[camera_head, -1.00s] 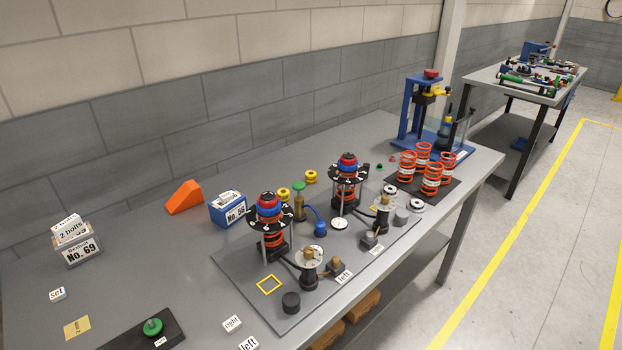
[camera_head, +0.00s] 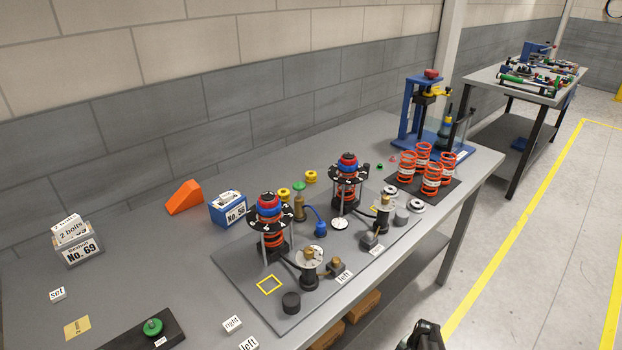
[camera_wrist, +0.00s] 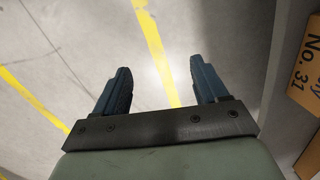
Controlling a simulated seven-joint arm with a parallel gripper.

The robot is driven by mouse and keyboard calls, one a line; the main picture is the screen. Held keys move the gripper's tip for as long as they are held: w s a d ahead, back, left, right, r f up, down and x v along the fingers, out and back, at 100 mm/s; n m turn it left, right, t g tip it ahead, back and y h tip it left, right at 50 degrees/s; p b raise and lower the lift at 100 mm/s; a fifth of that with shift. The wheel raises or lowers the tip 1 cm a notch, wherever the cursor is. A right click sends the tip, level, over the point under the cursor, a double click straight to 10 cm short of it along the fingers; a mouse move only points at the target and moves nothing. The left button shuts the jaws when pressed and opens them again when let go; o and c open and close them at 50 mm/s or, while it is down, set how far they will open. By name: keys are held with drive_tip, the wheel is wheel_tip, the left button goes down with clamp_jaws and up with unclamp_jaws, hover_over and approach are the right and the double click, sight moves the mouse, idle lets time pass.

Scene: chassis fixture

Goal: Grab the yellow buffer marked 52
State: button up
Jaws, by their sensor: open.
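One yellow part (camera_head: 310,177) is behind the fixture plate, and the other yellow part (camera_head: 284,195) is left of the green-topped post. No number can be read on either, so I cannot tell which is marked 52. My gripper (camera_wrist: 160,80) is open and empty in the wrist view, over the concrete floor with yellow lines. A dark part of my arm shows at the bottom of the head view, off the bench's front edge, far from the yellow parts.
The fixture plate (camera_head: 228,266) holds two tall strut assemblies with orange springs (camera_head: 275,240). A blue box No. 56 (camera_head: 228,209) and an orange wedge (camera_head: 184,196) stand to the left. A blue press (camera_head: 405,120) stands at the far right. A box No. 31 (camera_wrist: 306,70) is beside my gripper.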

drive_tip(key=w+d+r+m+t, duration=0.25)
drive_tip(key=w+d+r, duration=0.35)
drive_tip(key=w+r, duration=0.3)
drive_tip(key=w+d+r+m+t, duration=0.1)
drive_tip(key=w+d+r+t, duration=0.2)
drive_tip(key=w+d+r, duration=0.5)
drive_tip(key=w+d+r+m+t, duration=0.2)
drive_tip(key=w+d+r, duration=0.3)
drive_tip(key=w+r, duration=0.55)
drive_tip(key=w+d+r+m+t+h, duration=0.1)
drive_tip(key=w+d+r+t, duration=0.3)
drive_tip(key=r, duration=1.2)
drive_tip(key=w+d+r+m+t+h, duration=0.15)
drive_tip(key=d+r, duration=0.45)
drive_tip(key=r, duration=0.9)
drive_tip(key=w+d+r+m+t, duration=0.15)
drive_tip(key=w+d+r, duration=0.3)
drive_tip(key=r, duration=1.15)
drive_tip(key=w+a+r+n+g+y, duration=0.1)
drive_tip(key=w+a+n, duration=0.15)
drive_tip(key=a, duration=0.35)
drive_tip(key=w+a+n+g+y, duration=0.1)
drive_tip(key=w+a+n+y, duration=0.15)
drive_tip(key=a, duration=0.25)
drive_tip(key=n+g+h, duration=0.2)
drive_tip(key=n+g, duration=1.1)
hover_over(311, 173)
wheel_tip(311, 173, down, 12)
drive_tip(key=f, duration=1.2)
drive_tip(key=shift+s+f, duration=0.4)
